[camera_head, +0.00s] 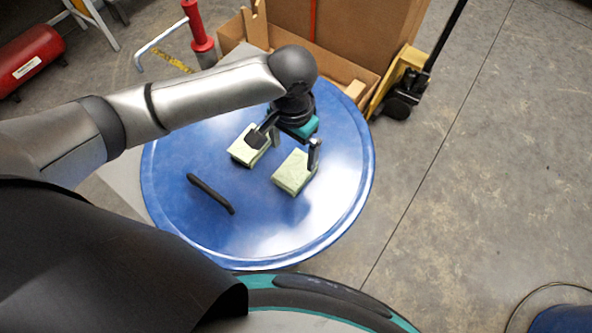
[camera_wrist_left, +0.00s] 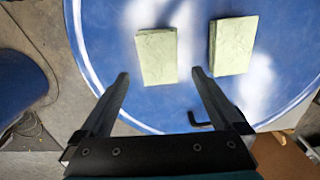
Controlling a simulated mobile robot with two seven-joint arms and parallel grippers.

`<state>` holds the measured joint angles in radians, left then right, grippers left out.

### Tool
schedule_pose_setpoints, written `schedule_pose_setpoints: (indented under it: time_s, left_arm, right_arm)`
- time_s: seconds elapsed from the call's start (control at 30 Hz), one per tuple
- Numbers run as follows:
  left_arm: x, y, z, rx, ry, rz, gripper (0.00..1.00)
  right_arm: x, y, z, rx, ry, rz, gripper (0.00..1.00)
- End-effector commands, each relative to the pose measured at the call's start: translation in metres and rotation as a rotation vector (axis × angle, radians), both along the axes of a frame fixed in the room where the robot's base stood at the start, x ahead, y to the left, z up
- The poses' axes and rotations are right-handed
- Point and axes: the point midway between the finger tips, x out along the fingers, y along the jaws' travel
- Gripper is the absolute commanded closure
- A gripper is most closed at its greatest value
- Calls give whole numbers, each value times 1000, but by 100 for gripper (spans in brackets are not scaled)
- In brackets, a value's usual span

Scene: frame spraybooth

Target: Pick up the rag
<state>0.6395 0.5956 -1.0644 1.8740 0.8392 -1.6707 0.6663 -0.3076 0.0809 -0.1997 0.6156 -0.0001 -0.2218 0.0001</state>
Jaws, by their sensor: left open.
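Two pale green folded cloth blocks lie apart on the round blue tabletop (camera_head: 180,160). I cannot tell which is the rag. The right block (camera_head: 293,173) shows at the upper middle of the left wrist view (camera_wrist_left: 157,55), just beyond and between the fingertips. The left block (camera_head: 249,146) shows to the right in the left wrist view (camera_wrist_left: 233,45). My left gripper (camera_head: 284,154) is open and empty above the table, fingers pointing down; it also shows in the left wrist view (camera_wrist_left: 160,75). My right gripper is not in view.
A black bar (camera_head: 210,194) lies at the table's left. A black bent piece (camera_wrist_left: 200,122) lies near the rim. A cardboard box (camera_head: 345,35) and a yellow-black pallet jack (camera_head: 402,85) stand behind. Floor to the right is mostly clear.

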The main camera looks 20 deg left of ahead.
Motion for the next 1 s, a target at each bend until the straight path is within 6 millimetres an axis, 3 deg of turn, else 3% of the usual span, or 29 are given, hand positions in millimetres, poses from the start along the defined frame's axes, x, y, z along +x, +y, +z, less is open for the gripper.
schedule_pose_setpoints:
  time_s: [0.1,0.33,0.6,0.9,1.0]
  left_arm:
    - [0,0,-17,0,1,-1,0]
    - [0,-2,-33,-1,1,-1,0]
    - [1,-4,-71,1,0,0,0]
    - [1,-4,-75,-1,-2,-1,0]
    - [1,-4,-75,1,-1,-1,10]
  right_arm:
    - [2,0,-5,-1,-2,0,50]
    - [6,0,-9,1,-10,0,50]
    - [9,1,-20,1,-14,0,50]
    - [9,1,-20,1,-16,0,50]
    - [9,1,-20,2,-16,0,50]
